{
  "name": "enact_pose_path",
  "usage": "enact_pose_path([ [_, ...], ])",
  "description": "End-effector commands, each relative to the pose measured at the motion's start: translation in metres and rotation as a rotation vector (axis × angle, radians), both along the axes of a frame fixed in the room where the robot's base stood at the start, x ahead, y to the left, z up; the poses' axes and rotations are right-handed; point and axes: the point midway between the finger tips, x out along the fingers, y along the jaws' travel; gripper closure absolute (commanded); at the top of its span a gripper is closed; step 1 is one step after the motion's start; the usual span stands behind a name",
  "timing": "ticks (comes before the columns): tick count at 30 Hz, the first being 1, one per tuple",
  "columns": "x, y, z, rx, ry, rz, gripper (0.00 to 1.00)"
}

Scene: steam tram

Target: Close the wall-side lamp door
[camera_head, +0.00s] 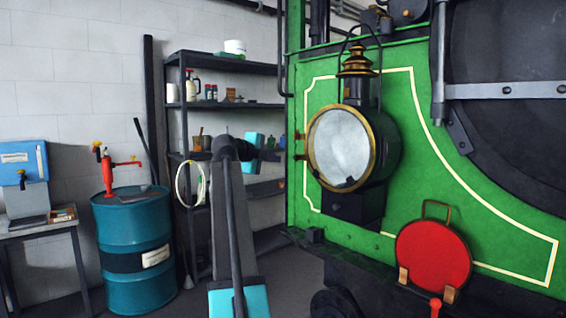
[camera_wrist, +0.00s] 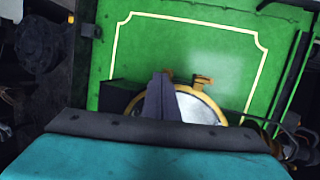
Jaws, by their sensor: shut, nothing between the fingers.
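The lamp (camera_head: 357,85) stands on the front of the green engine, black with a brass chimney top. Its round glass door (camera_head: 341,148) has a brass rim and lies over the lamp's front; I cannot tell whether a small gap remains. Brass fittings (camera_head: 299,157) show at its left edge. My gripper (camera_head: 272,156) is left of the lamp, apart from it in the head view. In the wrist view my shut, empty fingers (camera_wrist: 161,90) overlap the left part of the glass door (camera_wrist: 200,108); contact cannot be told. Brass fittings (camera_wrist: 203,80) show above the rim.
A red disc (camera_head: 433,255) with a handle stands on the engine ledge, lower right of the lamp. Behind my arm are a dark shelf (camera_head: 225,104) with bottles and cans, and a blue drum (camera_head: 132,235) with a red pump. A side table (camera_head: 45,231) is at far left.

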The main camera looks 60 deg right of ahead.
Motion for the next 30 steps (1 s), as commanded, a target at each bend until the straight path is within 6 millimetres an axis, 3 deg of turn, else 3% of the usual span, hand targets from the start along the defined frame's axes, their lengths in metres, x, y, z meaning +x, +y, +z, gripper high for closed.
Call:
enact_pose_path([
  [6, 0.011, 0.034, 0.008, 0.001, -0.002, 0.003, 1.0],
  [12, 0.017, 0.054, 0.014, 0.001, -0.001, 0.001, 1.0],
  [30, 0.018, 0.06, 0.016, 0.002, -0.001, 0.0, 1.0],
])
